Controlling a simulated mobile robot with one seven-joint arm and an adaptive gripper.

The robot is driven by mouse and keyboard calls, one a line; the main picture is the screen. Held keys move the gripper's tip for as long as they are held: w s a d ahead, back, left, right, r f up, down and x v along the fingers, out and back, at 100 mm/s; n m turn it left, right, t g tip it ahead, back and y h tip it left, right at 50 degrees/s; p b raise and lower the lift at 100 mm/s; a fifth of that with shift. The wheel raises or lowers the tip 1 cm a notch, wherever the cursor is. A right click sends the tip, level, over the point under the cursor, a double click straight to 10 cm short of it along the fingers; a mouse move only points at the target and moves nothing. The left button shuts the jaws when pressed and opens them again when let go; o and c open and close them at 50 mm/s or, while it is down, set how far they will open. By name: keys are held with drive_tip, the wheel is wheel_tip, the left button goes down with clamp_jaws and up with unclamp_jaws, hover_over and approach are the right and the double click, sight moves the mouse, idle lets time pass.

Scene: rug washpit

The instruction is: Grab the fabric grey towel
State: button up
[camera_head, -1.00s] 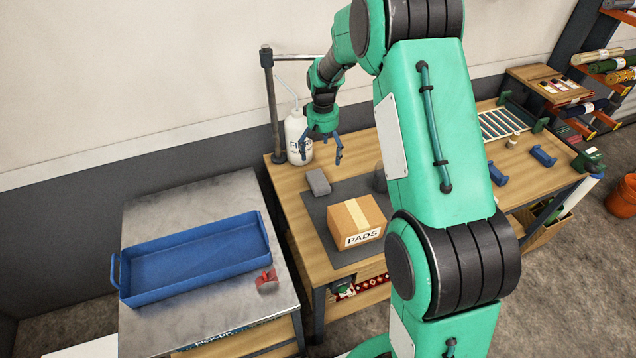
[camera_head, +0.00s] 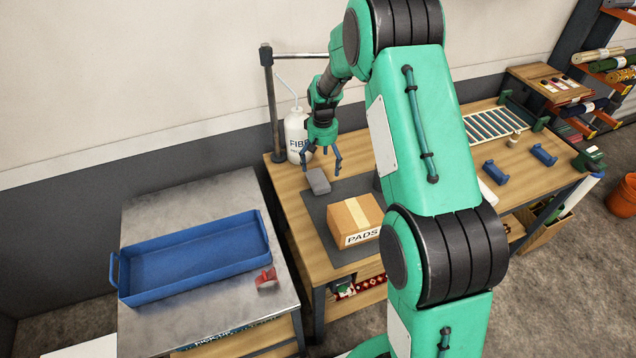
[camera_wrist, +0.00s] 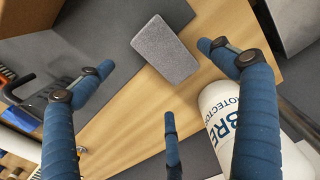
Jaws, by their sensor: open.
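The grey fabric towel (camera_head: 318,181) is a small folded block. It lies on the wooden bench at the edge of the dark mat, behind the cardboard box. It also shows in the wrist view (camera_wrist: 165,50), at top centre, beyond the fingertips and apart from them. My gripper (camera_head: 322,172) is open and empty, its blue fingers pointing down close above the towel. In the wrist view my gripper's fingers (camera_wrist: 165,75) are spread wide, with the towel seen between the two outer ones.
A white bottle (camera_head: 297,134) stands just left of my gripper, close to a finger in the wrist view (camera_wrist: 225,115). The PADS box (camera_head: 355,220) sits on the dark mat (camera_head: 318,212). A post (camera_head: 270,100) rises at the bench corner. A blue tray (camera_head: 195,255) is on the metal table.

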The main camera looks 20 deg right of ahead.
sight(322, 178)
drive_tip(key=shift+f, duration=1.45)
drive_tip(key=shift+a+f+b, duration=0.1)
drive_tip(key=shift+f+b, duration=0.45)
drive_tip(key=shift+f, duration=2.05)
drive_tip(key=shift+c, duration=0.2)
drive_tip(key=c, duration=1.2)
